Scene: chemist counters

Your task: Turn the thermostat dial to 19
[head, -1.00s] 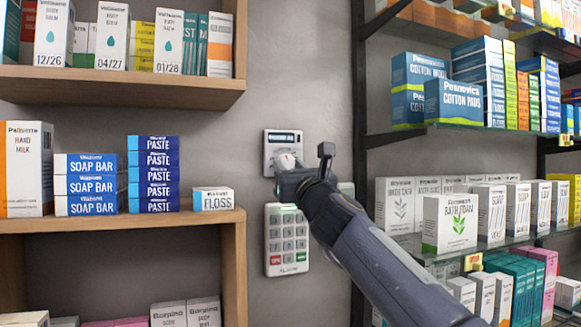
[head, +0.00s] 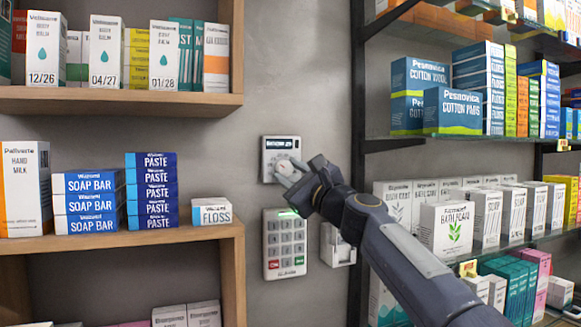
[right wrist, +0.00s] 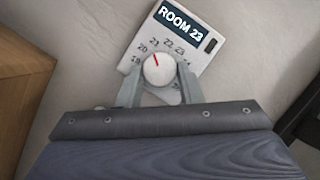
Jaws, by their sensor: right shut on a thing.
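The thermostat (head: 281,144) is a pale square unit on the grey wall. In the right wrist view it shows tilted, with a dark display (right wrist: 182,22) reading ROOM 23. Its round white dial (right wrist: 158,71) has a red mark pointing up and slightly left, at about 21 on the printed scale. My right gripper (head: 287,176) reaches it from the lower right. In the right wrist view its fingers (right wrist: 160,88) lie on both sides of the dial, shut on it. My left gripper is not in view.
A keypad (head: 285,243) hangs just below the thermostat, and a white wall holder (head: 337,245) is right of it. A wooden shelf (head: 120,240) with boxes stands left. A dark-framed rack (head: 359,60) with stocked shelves stands right.

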